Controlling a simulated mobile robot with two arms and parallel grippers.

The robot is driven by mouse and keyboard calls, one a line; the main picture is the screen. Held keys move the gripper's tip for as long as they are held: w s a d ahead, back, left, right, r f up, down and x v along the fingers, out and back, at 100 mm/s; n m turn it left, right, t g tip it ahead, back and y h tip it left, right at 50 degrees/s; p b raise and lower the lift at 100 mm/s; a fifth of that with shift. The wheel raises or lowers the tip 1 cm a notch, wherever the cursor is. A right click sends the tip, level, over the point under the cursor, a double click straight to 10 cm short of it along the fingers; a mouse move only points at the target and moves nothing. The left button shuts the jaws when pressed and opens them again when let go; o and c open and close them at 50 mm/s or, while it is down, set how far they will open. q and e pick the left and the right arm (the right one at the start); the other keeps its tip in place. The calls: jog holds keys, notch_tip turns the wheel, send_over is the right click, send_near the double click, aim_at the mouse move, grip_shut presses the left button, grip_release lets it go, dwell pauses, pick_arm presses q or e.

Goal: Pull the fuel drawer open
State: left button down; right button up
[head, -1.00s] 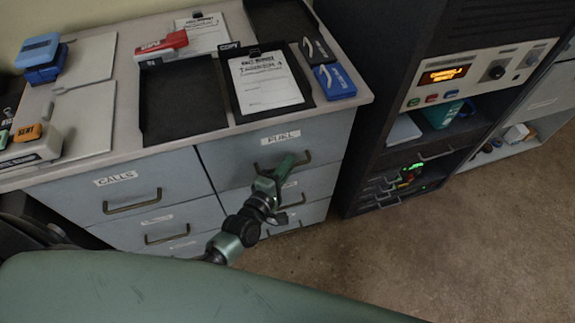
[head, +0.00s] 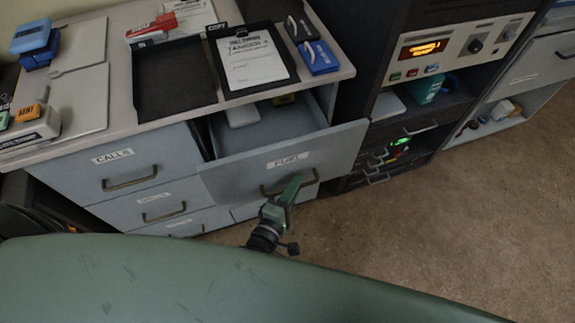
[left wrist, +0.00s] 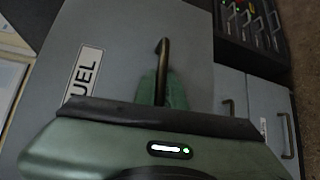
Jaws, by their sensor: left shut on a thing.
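The fuel drawer (head: 250,160) is grey with a white label reading FUEL, at the top right of the cabinet. It stands pulled out, and its inside (head: 265,122) shows a pale object and a small dark yellowish one. My left gripper (head: 292,186) is shut on the drawer's dark bar handle (head: 312,180). In the left wrist view the green fingers (left wrist: 160,88) sit on both sides of the handle (left wrist: 163,50), and part of the FUEL label (left wrist: 84,72) shows. My right gripper is not in view.
The CALLS drawer (head: 120,168) beside it is closed. The cabinet top (head: 110,30) carries black trays, a clipboard (head: 252,60) and staplers. A dark equipment rack (head: 365,80) stands to the right. The brown floor (head: 450,220) in front is clear at the right.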

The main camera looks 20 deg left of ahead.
pick_arm(q)
jog(key=s+d, duration=1)
jog(key=s, duration=0.5)
jog(key=shift+b, duration=0.3)
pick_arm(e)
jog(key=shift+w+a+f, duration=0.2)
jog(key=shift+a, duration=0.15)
pick_arm(q)
jog(key=shift+s, duration=0.1)
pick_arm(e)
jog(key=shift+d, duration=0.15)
pick_arm(q)
jog(key=c, duration=1.8)
grip_release()
jog(key=shift+o, duration=0.2)
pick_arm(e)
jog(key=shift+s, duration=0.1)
